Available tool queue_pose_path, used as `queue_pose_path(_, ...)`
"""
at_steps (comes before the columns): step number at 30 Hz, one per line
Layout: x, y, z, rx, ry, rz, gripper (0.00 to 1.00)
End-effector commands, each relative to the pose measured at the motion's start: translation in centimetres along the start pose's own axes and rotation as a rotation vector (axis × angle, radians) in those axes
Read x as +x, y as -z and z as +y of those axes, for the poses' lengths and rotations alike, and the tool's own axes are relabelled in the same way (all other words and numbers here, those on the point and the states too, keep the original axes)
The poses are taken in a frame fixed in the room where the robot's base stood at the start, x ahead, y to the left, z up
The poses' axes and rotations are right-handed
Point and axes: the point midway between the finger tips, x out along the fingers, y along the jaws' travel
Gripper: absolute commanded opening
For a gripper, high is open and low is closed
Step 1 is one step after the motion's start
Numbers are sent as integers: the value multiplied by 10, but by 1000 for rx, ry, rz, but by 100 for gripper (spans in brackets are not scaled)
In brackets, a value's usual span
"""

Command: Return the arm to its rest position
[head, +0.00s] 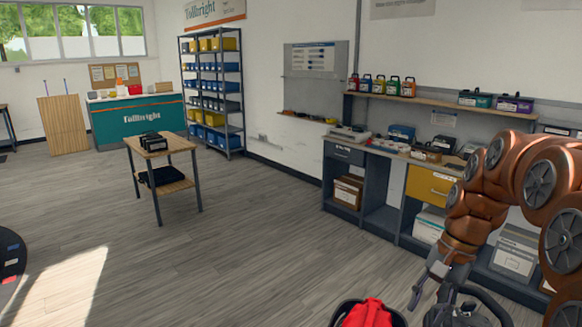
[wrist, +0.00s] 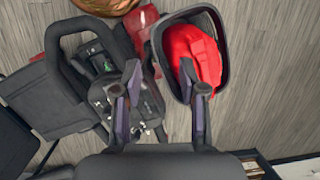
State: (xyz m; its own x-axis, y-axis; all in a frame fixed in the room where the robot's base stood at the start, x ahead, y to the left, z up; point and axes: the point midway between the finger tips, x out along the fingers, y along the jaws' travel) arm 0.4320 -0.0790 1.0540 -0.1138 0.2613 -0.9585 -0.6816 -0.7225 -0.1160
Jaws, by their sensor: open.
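My arm is copper-coloured and bent down at the right of the head view. My gripper (head: 432,285) hangs at its end, above the floor and in front of the workbench. In the wrist view my gripper (wrist: 163,80) has its two fingers spread apart with nothing held between them. Below it in the wrist view is a black bin (wrist: 222,28) with a red object (wrist: 196,55) inside. The red object (head: 368,314) also shows at the bottom edge of the head view.
The workbench (head: 372,190) with drawers and cases runs along the right wall. A small wooden side table (head: 163,143) stands mid-floor with a black device on it. A shelf rack (head: 212,95) with blue and yellow bins stands behind. The floor (head: 230,250) between is clear.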

Motion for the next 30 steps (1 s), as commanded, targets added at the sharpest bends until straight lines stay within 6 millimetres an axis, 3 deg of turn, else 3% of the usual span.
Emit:
queue_pose_path(3, 6, -29, 2, -77, -27, 8, 42)
queue_pose_path(14, 34, -101, 23, -296, -109, 29, 42)
queue_pose_path(30, 85, -188, 86, -607, -228, 51, 42)
